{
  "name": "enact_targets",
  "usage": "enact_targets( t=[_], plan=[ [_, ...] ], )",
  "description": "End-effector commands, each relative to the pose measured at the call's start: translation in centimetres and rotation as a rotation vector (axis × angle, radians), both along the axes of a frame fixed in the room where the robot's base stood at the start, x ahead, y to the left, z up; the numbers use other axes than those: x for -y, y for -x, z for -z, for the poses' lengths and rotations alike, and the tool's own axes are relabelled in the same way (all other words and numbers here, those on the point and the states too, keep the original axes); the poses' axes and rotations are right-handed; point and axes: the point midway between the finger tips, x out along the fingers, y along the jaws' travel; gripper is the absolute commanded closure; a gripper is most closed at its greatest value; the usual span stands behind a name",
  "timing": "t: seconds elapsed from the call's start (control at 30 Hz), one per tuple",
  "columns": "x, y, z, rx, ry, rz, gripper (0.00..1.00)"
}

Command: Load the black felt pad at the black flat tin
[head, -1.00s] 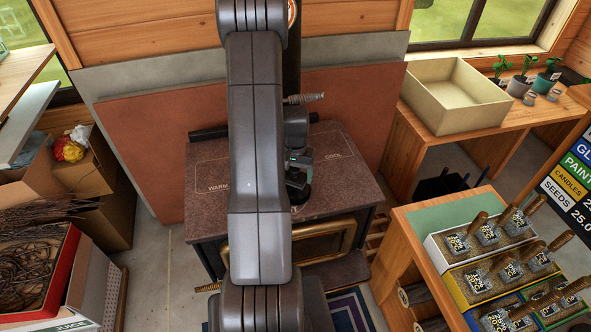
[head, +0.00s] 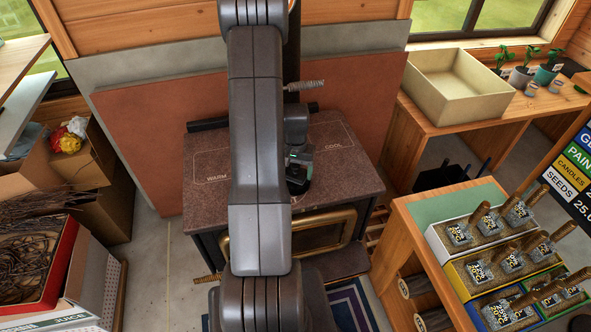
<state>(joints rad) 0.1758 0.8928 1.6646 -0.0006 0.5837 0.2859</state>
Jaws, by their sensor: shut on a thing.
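My gripper (head: 300,158) points down over the right half of the dark stove top, close to its surface. It is partly hidden behind my own arm. It is shut on a small dark thing, which I take to be the black felt pad; its shape is hard to make out. A dark rounded shape (head: 298,187) shows just below the jaws, at the stove top. It may be the black flat tin, but I cannot tell it clearly from the pad, nor whether the two touch.
The stove (head: 220,165) is marked WARM at left and COOL at right. A rust-coloured panel (head: 145,125) stands behind it. An empty cream box (head: 455,90) sits on the right bench. A shelf of seed trays (head: 460,235) stands front right; cardboard boxes (head: 100,195) stand left.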

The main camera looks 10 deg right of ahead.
Motion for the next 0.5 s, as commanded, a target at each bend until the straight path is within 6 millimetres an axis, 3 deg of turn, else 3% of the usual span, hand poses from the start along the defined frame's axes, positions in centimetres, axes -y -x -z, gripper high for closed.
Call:
enact_targets(
  t=[0.5],
  plan=[
    [0.0,0.0,0.38,0.0,0.0,0.0,0.46]
  ],
)
